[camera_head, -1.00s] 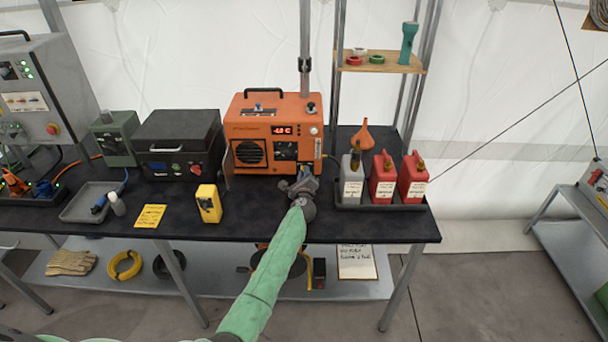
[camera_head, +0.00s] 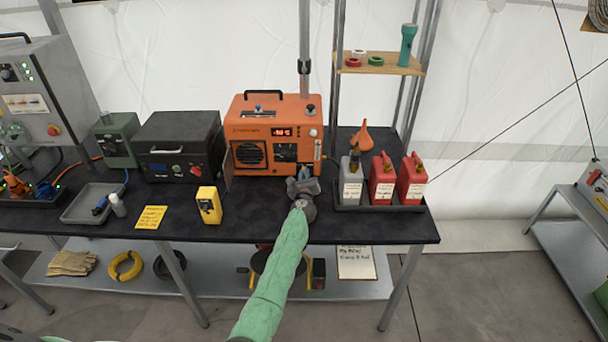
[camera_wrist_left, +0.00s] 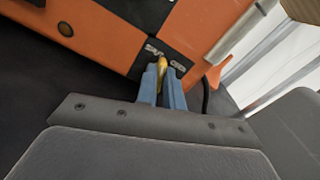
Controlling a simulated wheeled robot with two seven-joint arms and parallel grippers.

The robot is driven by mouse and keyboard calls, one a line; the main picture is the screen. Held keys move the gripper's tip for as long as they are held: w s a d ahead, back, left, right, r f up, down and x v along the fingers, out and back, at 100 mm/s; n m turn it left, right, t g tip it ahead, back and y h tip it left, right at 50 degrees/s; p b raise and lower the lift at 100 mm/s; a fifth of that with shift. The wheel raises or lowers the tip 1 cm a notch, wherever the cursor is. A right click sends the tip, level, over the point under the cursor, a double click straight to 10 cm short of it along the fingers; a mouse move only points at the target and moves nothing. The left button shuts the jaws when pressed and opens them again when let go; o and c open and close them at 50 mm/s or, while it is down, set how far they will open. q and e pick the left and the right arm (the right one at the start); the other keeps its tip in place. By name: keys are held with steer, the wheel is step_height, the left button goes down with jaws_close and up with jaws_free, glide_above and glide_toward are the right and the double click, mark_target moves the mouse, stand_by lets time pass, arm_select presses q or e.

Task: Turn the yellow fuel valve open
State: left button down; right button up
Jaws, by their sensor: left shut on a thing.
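The yellow fuel valve (camera_wrist_left: 162,64) shows in the left wrist view as a small brass-yellow lever on the dark lower panel of the orange heater. My left gripper (camera_wrist_left: 164,82) is shut on it, with one blue finger on each side. The orange heater (camera_head: 256,126) stands on the black table in the head view, its red display lit. There my left gripper (camera_head: 304,174) is at the heater's lower front, and its wrist hides the valve. My right gripper is not in view.
A tray (camera_head: 380,207) with one grey and two red cans stands right of my left gripper. A yellow meter (camera_head: 208,203) stands to its left. A black case (camera_head: 178,148) is left of the heater. The table front between meter and tray is mostly clear.

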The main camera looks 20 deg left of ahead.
arm_select(q)
steer(key=m, duration=0.3)
steer(key=shift+d+m+p, duration=0.1)
steer(key=shift+m+p, duration=0.3)
steer(key=m, duration=0.3)
steer(key=shift+d+m+p, duration=0.1)
steer(key=shift+m+p, duration=0.2)
steer(key=shift+p, duration=0.1)
steer(key=shift+m, duration=0.9)
steer(key=m+p, duration=0.1)
steer(key=m, duration=0.2)
steer(key=shift+d, duration=0.1)
steer(key=shift+f+m, duration=0.1)
steer(key=shift+m, duration=0.2)
steer(key=c, duration=1.6)
jaws_free()
steer(key=shift+o, duration=0.4)
steer(key=shift+w, duration=0.1)
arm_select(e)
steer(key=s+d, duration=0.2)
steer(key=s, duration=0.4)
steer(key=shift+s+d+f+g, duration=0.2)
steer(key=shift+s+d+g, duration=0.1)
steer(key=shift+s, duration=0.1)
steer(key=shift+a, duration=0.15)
